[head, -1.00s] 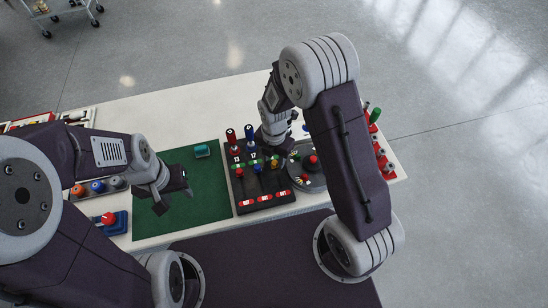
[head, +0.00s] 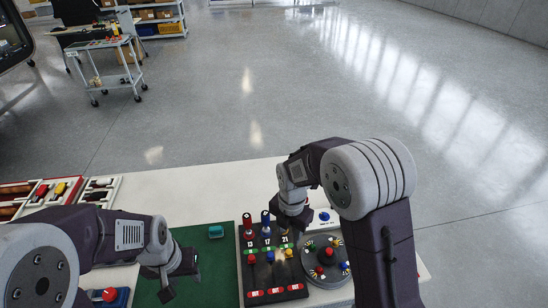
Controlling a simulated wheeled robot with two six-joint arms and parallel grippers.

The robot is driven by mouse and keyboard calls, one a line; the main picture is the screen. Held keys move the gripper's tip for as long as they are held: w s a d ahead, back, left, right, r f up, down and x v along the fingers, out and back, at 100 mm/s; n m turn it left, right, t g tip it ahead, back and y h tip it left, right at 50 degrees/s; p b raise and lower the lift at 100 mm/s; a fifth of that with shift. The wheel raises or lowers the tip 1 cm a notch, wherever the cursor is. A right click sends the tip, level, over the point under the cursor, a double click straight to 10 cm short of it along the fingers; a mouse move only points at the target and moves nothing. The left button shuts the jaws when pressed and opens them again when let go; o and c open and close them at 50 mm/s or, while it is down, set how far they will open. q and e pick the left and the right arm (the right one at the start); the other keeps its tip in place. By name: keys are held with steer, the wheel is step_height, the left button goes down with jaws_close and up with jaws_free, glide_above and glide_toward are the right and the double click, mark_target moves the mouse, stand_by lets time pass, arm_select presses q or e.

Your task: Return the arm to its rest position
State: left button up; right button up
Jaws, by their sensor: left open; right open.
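My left gripper (head: 168,280) hangs over the left part of the green mat (head: 205,262), empty and apart from the teal block (head: 216,231) on that mat. My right gripper (head: 296,224) is above the back right corner of the black numbered panel (head: 272,275); its fingertips are small and partly hidden by the wrist. I see nothing held in it. I cannot tell whether it touches the panel. The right forearm reaches in from the right, with its elbow raised over the table's right end.
The panel holds red and blue handled pieces (head: 248,226) at its back edge. A red button box (head: 109,296) and trays (head: 101,190) are at left. The white table's back strip (head: 190,187) is clear.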

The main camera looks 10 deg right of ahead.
steer(key=shift+d, duration=0.1)
steer(key=s+d+r+m+t, duration=0.1)
steer(key=s+d+r+m, duration=0.2)
steer(key=d+r+m, duration=0.15)
steer(key=s+d+f+m, duration=0.1)
steer(key=s+m, duration=0.3)
steer(key=m, duration=0.7)
steer(key=s+d+f+m, duration=0.1)
steer(key=s+m, duration=0.2)
steer(key=m, duration=0.9)
steer(key=shift+s+d+f, duration=0.15)
steer(key=shift+s+d, duration=0.2)
steer(key=shift+s, duration=0.05)
